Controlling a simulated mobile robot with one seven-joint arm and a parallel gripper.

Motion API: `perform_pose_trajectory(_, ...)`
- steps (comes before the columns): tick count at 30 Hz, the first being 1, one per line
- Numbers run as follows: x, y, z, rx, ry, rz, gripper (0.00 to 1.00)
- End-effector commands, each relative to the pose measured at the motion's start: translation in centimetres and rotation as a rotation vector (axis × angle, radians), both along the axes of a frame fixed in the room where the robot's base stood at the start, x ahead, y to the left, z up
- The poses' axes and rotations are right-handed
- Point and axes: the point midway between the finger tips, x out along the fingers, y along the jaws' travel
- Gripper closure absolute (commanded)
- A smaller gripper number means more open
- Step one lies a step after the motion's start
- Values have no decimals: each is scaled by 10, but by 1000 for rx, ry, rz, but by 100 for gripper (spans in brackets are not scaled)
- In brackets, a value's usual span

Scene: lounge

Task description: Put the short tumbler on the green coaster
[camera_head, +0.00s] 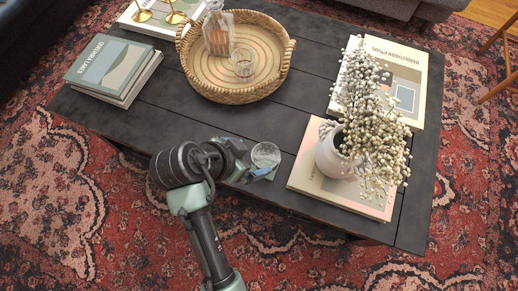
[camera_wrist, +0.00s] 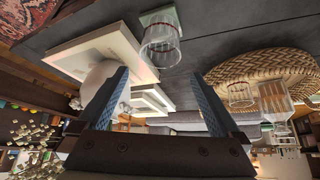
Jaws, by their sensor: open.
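A clear short tumbler (camera_head: 265,154) stands near the front edge of the dark table, left of the white vase. In the wrist view, which is upside down, the tumbler (camera_wrist: 160,48) looks upright with its base on the pale green coaster (camera_wrist: 149,17). The coaster (camera_head: 269,174) is partly hidden in the head view. My gripper (camera_head: 247,172) is low beside the tumbler, on its left. In the wrist view my gripper (camera_wrist: 158,75) is open, its blue fingers spread and empty. The tumbler shows beyond the fingertips, with no visible contact.
A round wicker tray (camera_head: 213,92) holds a decanter (camera_head: 218,40) and another clear glass (camera_head: 243,63). A white vase (camera_head: 336,157) with berry sprigs stands on a book (camera_head: 308,180) close to the right. Books (camera_head: 113,67) lie at left. The table middle is clear.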

Motion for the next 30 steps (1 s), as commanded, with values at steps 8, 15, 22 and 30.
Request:
perform_pose_trajectory(8,-9,9,19,1,-1,1,0)
perform_pose_trajectory(15,-5,9,22,5,-12,8,0)
perform_pose_trajectory(22,81,22,121,71,-325,218,0)
perform_pose_trajectory(30,140,4,386,-136,-1048,521,0)
